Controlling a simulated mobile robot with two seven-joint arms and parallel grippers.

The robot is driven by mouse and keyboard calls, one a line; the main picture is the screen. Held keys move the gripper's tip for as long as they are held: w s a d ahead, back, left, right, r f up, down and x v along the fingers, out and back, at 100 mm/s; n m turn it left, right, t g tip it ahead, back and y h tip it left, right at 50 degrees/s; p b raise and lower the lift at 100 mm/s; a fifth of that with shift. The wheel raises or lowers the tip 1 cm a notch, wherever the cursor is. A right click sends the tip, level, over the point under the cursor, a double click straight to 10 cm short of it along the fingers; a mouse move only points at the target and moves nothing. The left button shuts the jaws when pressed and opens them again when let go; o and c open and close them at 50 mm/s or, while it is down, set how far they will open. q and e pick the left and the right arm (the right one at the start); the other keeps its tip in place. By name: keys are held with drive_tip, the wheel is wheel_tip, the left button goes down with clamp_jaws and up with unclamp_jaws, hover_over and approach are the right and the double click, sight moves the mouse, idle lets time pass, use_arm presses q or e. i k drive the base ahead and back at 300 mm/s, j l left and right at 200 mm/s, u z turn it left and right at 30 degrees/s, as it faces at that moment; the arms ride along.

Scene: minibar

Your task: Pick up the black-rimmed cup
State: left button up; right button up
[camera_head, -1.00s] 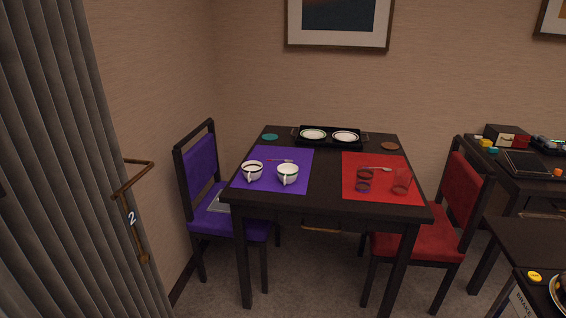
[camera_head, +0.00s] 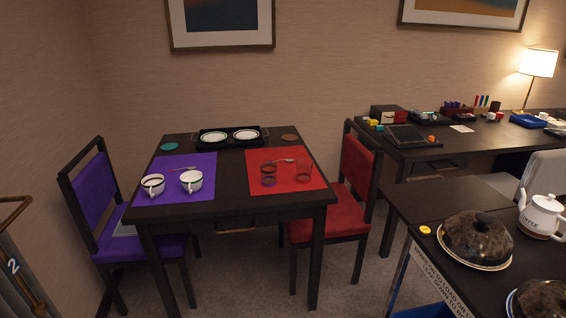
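Two white cups stand on the purple mat (camera_head: 173,196) at the left of the dark table. The left cup (camera_head: 153,186) has a dark rim that looks black, and its handle faces the front. The right cup (camera_head: 191,182) also has a thin dark rim, perhaps green; its exact colour is hard to tell at this size. Neither of my grippers is in view.
A red mat (camera_head: 312,181) holds two glasses. A black tray (camera_head: 230,142) with two plates lies at the back. Purple (camera_head: 93,205) and red (camera_head: 358,170) chairs flank the table. A counter at right holds a dark dome (camera_head: 476,237) and a white kettle (camera_head: 541,213).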

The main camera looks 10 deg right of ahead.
sight(154, 189)
drive_tip(key=i+u, duration=0.2)
drive_tip(key=u, duration=0.3)
drive_tip(key=i+u, duration=0.2)
drive_tip(key=u, duration=0.25)
drive_tip(key=i+l+u, duration=0.1)
drive_tip(key=u, duration=0.4)
drive_tip(key=i, duration=0.1)
